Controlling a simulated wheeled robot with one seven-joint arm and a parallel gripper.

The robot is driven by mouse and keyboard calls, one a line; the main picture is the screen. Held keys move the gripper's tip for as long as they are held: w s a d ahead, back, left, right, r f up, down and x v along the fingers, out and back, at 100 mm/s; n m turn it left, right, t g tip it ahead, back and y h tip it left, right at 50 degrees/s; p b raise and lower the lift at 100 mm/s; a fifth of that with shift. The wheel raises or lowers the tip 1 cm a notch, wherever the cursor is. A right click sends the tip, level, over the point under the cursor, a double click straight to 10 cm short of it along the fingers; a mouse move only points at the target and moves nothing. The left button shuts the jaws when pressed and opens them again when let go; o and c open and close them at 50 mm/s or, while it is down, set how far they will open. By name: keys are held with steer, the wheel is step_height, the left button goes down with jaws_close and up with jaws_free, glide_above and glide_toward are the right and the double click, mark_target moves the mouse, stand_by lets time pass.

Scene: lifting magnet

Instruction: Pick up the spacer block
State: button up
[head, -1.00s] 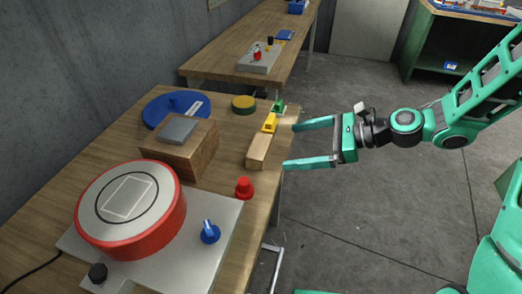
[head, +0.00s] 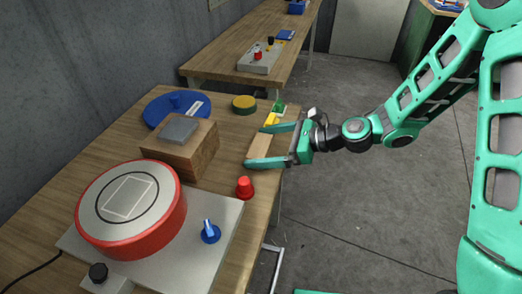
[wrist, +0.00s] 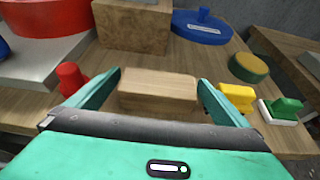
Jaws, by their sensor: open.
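The spacer block, a pale wooden bar (head: 262,148), lies on the near table by its right edge. In the wrist view the block (wrist: 157,85) sits between my two fingers. My gripper (head: 256,147) is open, with one finger on each side of the block. In the head view the near finger covers part of the block's near end. I cannot tell whether either finger touches it.
A red knob (head: 245,187) stands close to the near finger. A yellow piece (head: 271,119) and a green piece (head: 279,108) are just beyond the block. A larger wooden block (head: 202,158) with a grey plate, a blue disc (head: 160,105) and a red-sided round magnet (head: 160,230) stand left.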

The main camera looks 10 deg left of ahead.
steer(key=shift+w+a+f, duration=0.1)
steer(key=shift+a+f, duration=0.1)
steer(key=shift+a, duration=0.25)
steer(key=c, duration=1)
steer(key=shift+r, duration=0.2)
